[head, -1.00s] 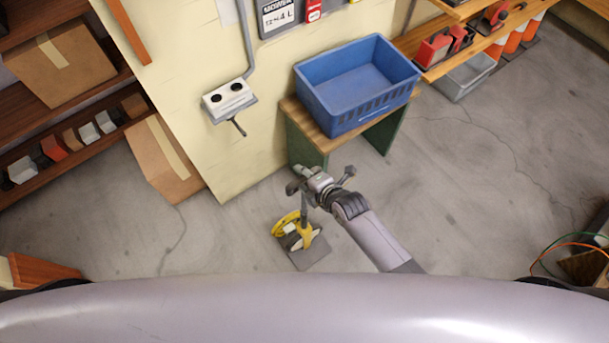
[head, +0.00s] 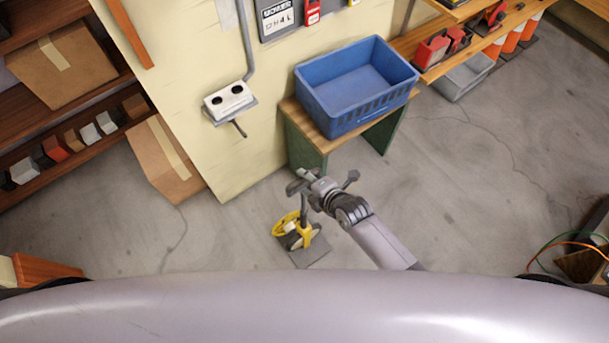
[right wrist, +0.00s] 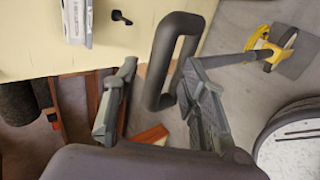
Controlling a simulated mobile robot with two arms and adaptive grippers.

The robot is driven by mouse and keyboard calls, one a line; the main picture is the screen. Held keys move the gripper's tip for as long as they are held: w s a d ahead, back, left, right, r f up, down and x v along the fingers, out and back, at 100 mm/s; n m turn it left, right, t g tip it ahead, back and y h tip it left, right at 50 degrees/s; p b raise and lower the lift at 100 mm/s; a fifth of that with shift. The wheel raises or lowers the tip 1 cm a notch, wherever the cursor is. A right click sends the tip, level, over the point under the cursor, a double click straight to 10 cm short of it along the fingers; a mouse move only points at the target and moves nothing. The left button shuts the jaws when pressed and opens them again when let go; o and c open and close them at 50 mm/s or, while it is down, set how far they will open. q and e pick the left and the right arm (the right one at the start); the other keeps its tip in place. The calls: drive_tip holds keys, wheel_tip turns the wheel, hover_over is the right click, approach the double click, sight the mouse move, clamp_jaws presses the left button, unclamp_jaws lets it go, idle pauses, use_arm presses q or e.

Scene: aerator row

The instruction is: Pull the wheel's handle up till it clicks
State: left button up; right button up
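The measuring wheel (head: 286,224) is yellow and stands on a small grey plate on the floor, in the middle of the head view. Its shaft rises to a dark handle (head: 296,187) beside my right gripper (head: 322,181). In the right wrist view the handle is a black loop (right wrist: 163,62) between the two fingers of my right gripper (right wrist: 159,68). The fingers are wide apart, with the loop nearer the right-hand finger and partly behind it. The wheel also shows there at upper right (right wrist: 283,42). My left gripper is not in view.
A blue crate (head: 375,118) sits on a wooden-topped bench (head: 300,122) behind my right gripper. A cardboard box (head: 155,165) leans by the wall at left. A grey bin (head: 462,80) is at upper right.

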drive_tip(key=p+v, duration=0.5)
drive_tip(key=v, duration=0.2)
drive_tip(key=shift+p, duration=0.3)
drive_tip(key=shift+f, duration=0.15)
drive_tip(key=s+d+f+m+g+h+b, duration=0.2)
drive_tip(key=s+d+f+m+b, duration=0.3)
drive_tip(key=f, duration=0.7)
drive_tip(key=s+d+f+m+g+h+b, duration=0.1)
drive_tip(key=s+d+f+m+h+b, duration=0.1)
drive_tip(key=s+d+f+m, duration=0.8)
drive_tip(key=s+d+f+m+g+h+b, duration=0.1)
drive_tip(key=s+d+f+m+g+b, duration=0.1)
drive_tip(key=s+f, duration=0.5)
drive_tip(key=s+d+f+m+g+b, duration=0.2)
drive_tip(key=s+f+m, duration=0.3)
drive_tip(key=s, duration=0.6)
wheel_tip(320, 180, down, 3)
drive_tip(key=shift+s+d+r+m+h+b, duration=0.1)
drive_tip(key=shift+s+d+m+h+b, duration=0.05)
drive_tip(key=shift+m+h+b, duration=0.2)
